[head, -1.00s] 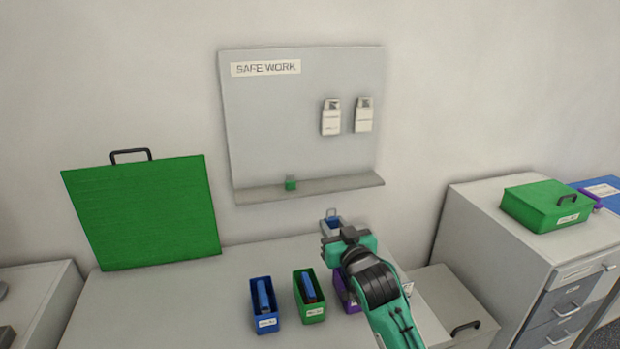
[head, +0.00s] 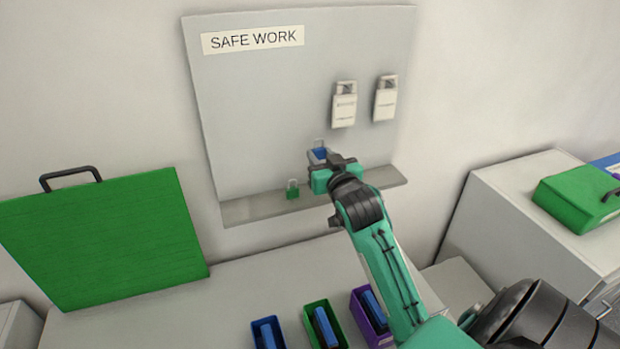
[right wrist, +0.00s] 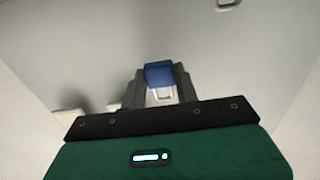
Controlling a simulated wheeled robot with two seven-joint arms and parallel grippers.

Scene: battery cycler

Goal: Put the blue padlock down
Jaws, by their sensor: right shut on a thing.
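The blue padlock (head: 319,154) is in front of the grey board, just above its shelf, with its shackle up. My right gripper (head: 330,163) is shut on it; the hand hides its lower part. In the right wrist view the blue padlock (right wrist: 159,74) sits between the two dark fingers (right wrist: 160,88). Whether it touches the shelf (head: 250,211) cannot be told. My left gripper is not in view.
A small green padlock (head: 293,190) stands on the shelf to the left. Several coloured bins (head: 322,322) stand on the table below.

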